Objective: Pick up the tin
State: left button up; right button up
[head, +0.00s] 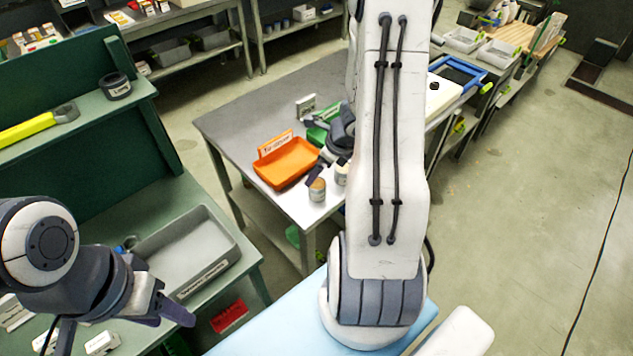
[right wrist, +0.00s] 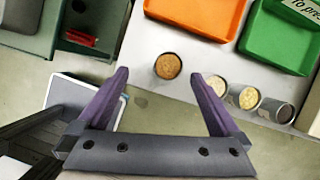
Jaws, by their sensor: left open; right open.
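Several tins stand near the front edge of the grey table. One tin with a brown, cork-like top (head: 317,190) stands left of another tin (head: 341,175) in the head view. In the right wrist view the brown-topped tin (right wrist: 168,66) shows just beyond and between the fingertips of my open, empty right gripper (right wrist: 159,76). In the head view my arm partly hides the tins. My left gripper (head: 172,308) is open and empty by the green bench.
An orange tray (head: 285,163) and a green tray (right wrist: 283,38) lie behind the tins. A grey labelled tray (head: 188,250) sits on the green bench (head: 240,275) at left. The left part of the grey table (head: 240,125) is clear.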

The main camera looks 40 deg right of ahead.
aim_at(317, 183)
jog(key=shift+m, duration=0.8)
jog(key=f, duration=0.1)
jog(key=d+f+b, duration=0.1)
jog(key=f, duration=0.1)
jog(key=d+f+b, duration=0.1)
jog(key=f, duration=0.1)
jog(key=shift+w+f, duration=0.2)
jog(key=shift+w, duration=0.1)
jog(key=shift+w+b+x, duration=0.15)
jog(key=shift+b+x, duration=0.1)
jog(key=shift+x, duration=1.15)
jog(key=shift+w+b+x, duration=0.1)
jog(key=shift+b+x, duration=0.15)
jog(key=shift+x, duration=1.15)
jog(key=shift+a+r, duration=0.1)
jog(key=shift+r, duration=0.1)
jog(key=c, duration=1.4)
